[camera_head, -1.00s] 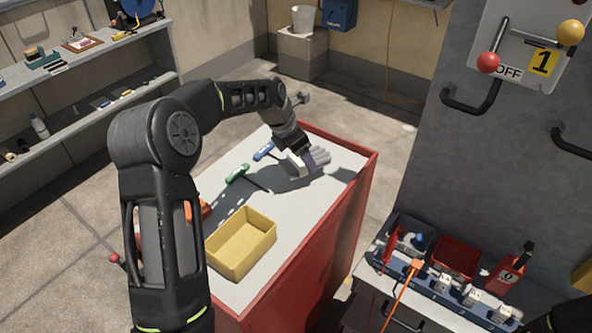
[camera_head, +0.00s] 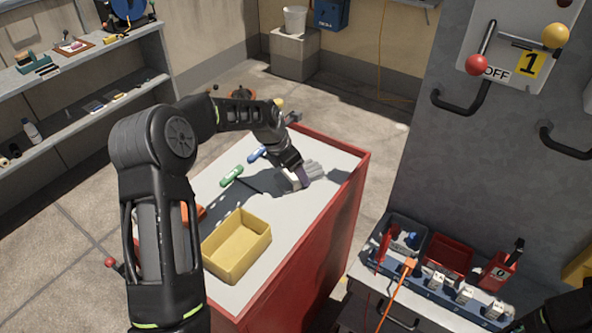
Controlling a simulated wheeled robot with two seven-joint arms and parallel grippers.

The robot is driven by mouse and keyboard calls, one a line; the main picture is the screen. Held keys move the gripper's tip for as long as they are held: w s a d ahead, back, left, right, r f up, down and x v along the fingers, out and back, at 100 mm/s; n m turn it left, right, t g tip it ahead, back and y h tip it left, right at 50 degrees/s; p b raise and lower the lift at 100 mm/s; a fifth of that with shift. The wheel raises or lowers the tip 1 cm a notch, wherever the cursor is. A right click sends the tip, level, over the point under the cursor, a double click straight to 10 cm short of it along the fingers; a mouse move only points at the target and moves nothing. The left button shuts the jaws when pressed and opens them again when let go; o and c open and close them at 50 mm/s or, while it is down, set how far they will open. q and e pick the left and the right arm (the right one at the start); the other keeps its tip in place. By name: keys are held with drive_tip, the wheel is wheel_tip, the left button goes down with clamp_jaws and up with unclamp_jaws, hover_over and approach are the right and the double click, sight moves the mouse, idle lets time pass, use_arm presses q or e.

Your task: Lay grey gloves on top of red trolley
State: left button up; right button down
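The red trolley (camera_head: 318,262) stands in the middle with a pale grey top. My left arm reaches over it from the left. My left gripper (camera_head: 299,180) points down near the trolley's far right part and appears shut on the grey gloves (camera_head: 315,170) at their purplish cuff. The gloves are at or just above the trolley top; the exact contact is hard to see. My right gripper is out of view; only a dark part of my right arm shows in the bottom right corner.
On the trolley top are a yellow bin (camera_head: 237,245), a green-handled tool (camera_head: 232,176), a blue-handled tool (camera_head: 257,154) and an orange item partly behind my arm. A bench with a red bin (camera_head: 450,253) stands at the right, below a grey cabinet (camera_head: 470,150).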

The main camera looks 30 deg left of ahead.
use_arm(q)
drive_tip(key=shift+f, duration=0.15)
drive_tip(key=o, duration=1.4)
drive_tip(key=shift+r, duration=0.2)
drive_tip(key=b+v, duration=0.1)
drive_tip(key=v, duration=1.1)
drive_tip(key=shift+b, duration=0.35)
drive_tip(key=shift+a, duration=0.1)
